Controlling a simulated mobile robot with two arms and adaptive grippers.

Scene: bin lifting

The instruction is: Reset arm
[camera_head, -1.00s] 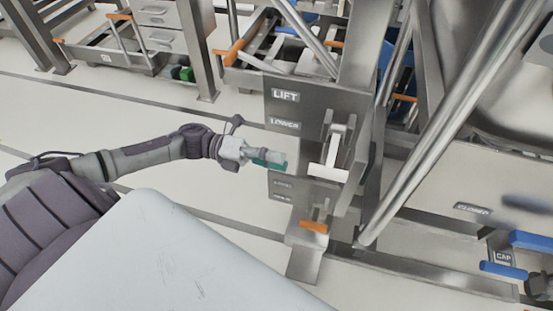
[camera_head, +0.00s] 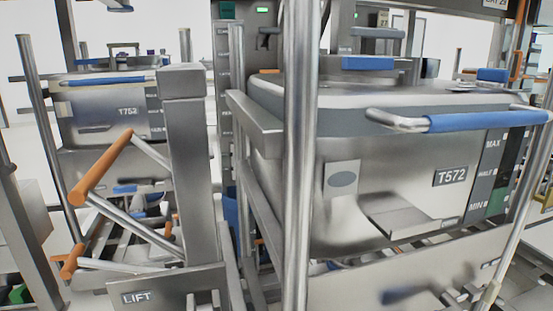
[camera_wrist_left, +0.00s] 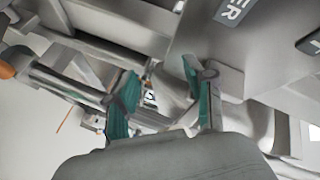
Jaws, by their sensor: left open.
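My left gripper (camera_wrist_left: 162,88) shows only in the left wrist view. Its two teal-padded fingers stand apart, with no object clearly held between them. A grey panel with white lettering ending in "ER" (camera_wrist_left: 215,42) lies beyond the fingers, up and to the right. Metal bars pass behind the fingers. The head view shows neither arm clearly; a small dark shape at its lower right is too unclear to name.
A large steel bin labelled T572 (camera_head: 395,195) with a blue handle (camera_head: 488,121) sits in a metal frame at right. Another bin (camera_head: 100,118) stands at the back left. An orange-gripped bar (camera_head: 100,168) juts out at left. A steel post (camera_head: 299,160) stands upright in the middle.

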